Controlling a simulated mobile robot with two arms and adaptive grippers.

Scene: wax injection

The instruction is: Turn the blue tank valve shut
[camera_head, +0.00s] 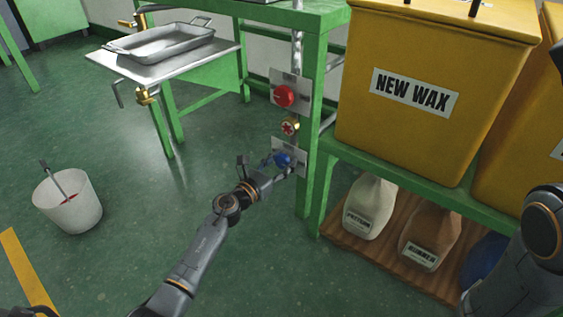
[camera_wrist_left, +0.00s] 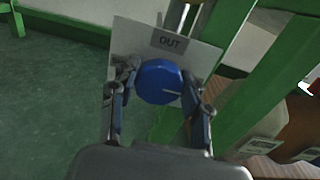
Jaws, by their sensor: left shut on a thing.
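The blue valve knob (camera_head: 283,160) sits on a light metal plate (camera_head: 301,145) on the green frame, low in the head view. In the left wrist view the round blue knob (camera_wrist_left: 159,82) has a pale line pointing right, and the plate (camera_wrist_left: 205,56) behind it reads "OUT". My left gripper (camera_head: 280,163) reaches the knob from the lower left. In the left wrist view its two fingers (camera_wrist_left: 158,88) stand on either side of the knob and are shut on it. My right gripper is not in view; only part of my right arm shows at the right edge.
A red knob (camera_head: 284,96) and a brass valve with a red handle (camera_head: 290,126) sit above the blue knob. A yellow "NEW WAX" container (camera_head: 430,55) stands to the right. A white bucket (camera_head: 72,211) stands on the open floor at left.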

